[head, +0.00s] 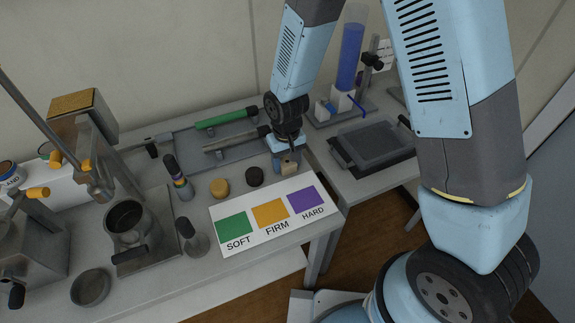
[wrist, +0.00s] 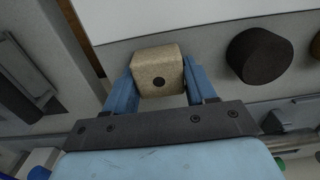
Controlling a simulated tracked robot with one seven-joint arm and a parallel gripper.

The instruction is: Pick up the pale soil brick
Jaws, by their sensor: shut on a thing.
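The pale soil brick (wrist: 158,68) is a beige block with a dark round spot on its face, between the two blue fingers of my gripper (wrist: 160,88) in the wrist view. The fingers touch it on both sides. In the head view, my gripper (head: 288,160) points down at the table's right part, and the pale brick (head: 289,168) shows at its tips. It is just behind the card's purple HARD square. I cannot tell whether the brick still touches the table.
A dark puck (head: 255,177) and a tan puck (head: 219,187) stand left of my gripper. The white card (head: 277,216) with green, orange and purple squares lies in front. A grey tray with green-handled tool (head: 220,118) lies behind. A black-framed sieve (head: 372,145) stands right.

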